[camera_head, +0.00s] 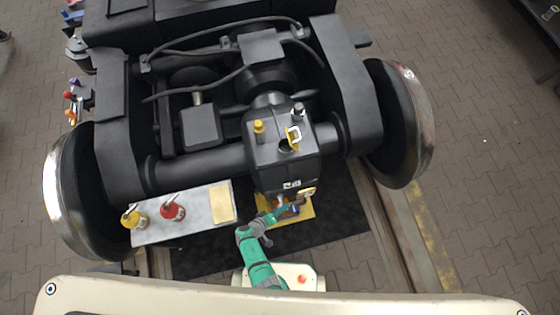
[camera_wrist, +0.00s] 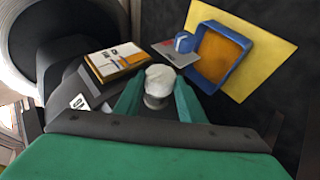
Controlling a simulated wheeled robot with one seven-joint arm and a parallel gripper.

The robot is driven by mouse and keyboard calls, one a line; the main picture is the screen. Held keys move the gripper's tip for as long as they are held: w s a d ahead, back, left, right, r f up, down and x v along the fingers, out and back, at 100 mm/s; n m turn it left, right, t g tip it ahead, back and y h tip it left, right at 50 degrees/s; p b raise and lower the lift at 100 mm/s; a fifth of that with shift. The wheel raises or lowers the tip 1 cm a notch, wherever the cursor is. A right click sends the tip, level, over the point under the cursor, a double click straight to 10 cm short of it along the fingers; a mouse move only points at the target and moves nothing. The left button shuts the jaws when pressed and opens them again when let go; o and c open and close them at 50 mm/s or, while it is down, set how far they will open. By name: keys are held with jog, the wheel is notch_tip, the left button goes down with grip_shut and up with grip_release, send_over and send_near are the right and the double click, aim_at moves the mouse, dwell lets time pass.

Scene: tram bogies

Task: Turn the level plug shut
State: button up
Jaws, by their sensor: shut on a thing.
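The level plug (camera_wrist: 159,79) is a pale grey, rounded knob in the middle of the wrist view. It sits at the face of the dark gearbox housing (camera_wrist: 72,92). My gripper (camera_wrist: 158,98) has its two green fingers on either side of the plug and is shut on it. In the head view my green gripper (camera_head: 281,213) reaches the lower front of the gearbox (camera_head: 270,158). The plug's thread and seat are hidden in both views, so I cannot tell how far in it sits.
A blue tray with orange-brown contents (camera_wrist: 204,72) lies on a yellow sheet (camera_wrist: 256,62), beside a blue-topped item (camera_wrist: 184,42). An orange-and-white plate (camera_wrist: 116,60) is near the plug. A grey bench (camera_head: 196,215) holds a yellow can (camera_head: 136,218) and red can (camera_head: 174,211). Wheels flank the bogie.

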jog(key=o, duration=1)
jog(key=shift+s+d, duration=0.1)
jog(key=shift+s, duration=0.15)
jog(key=shift+o, duration=0.2)
jog(key=shift+w, duration=0.15)
jog(key=v, duration=1)
jog(key=shift+s+a+r, duration=0.2)
